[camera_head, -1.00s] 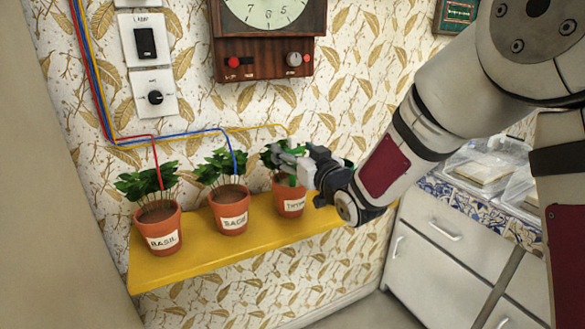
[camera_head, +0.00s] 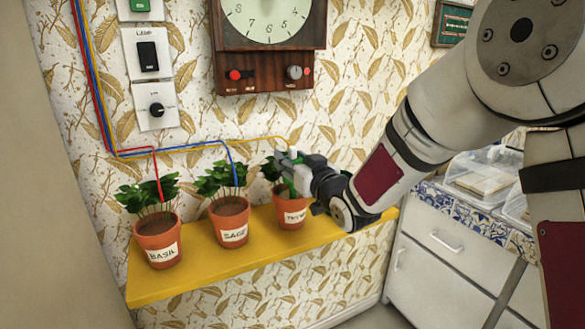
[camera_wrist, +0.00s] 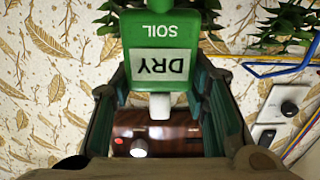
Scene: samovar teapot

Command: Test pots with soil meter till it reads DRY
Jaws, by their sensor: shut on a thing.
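The soil meter (camera_wrist: 165,40) is a green block between my fingers in the wrist view. Its face is upside down there, marked SOIL, and its window reads DRY. My gripper (camera_head: 290,165) is shut on it at the right-hand pot, labelled THYME (camera_head: 292,210), among that plant's leaves. The gripper hides part of the plant, and I cannot see whether the probe is in the soil. The SAGE pot (camera_head: 231,228) stands in the middle and the BASIL pot (camera_head: 159,245) at the left, both terracotta with leafy plants.
The pots stand on a yellow shelf (camera_head: 190,278) against the papered wall. Red, blue and yellow lines run to the pots. A wooden clock (camera_head: 264,85) and wall switches (camera_head: 154,108) are above. White drawers (camera_head: 430,250) stand at the right.

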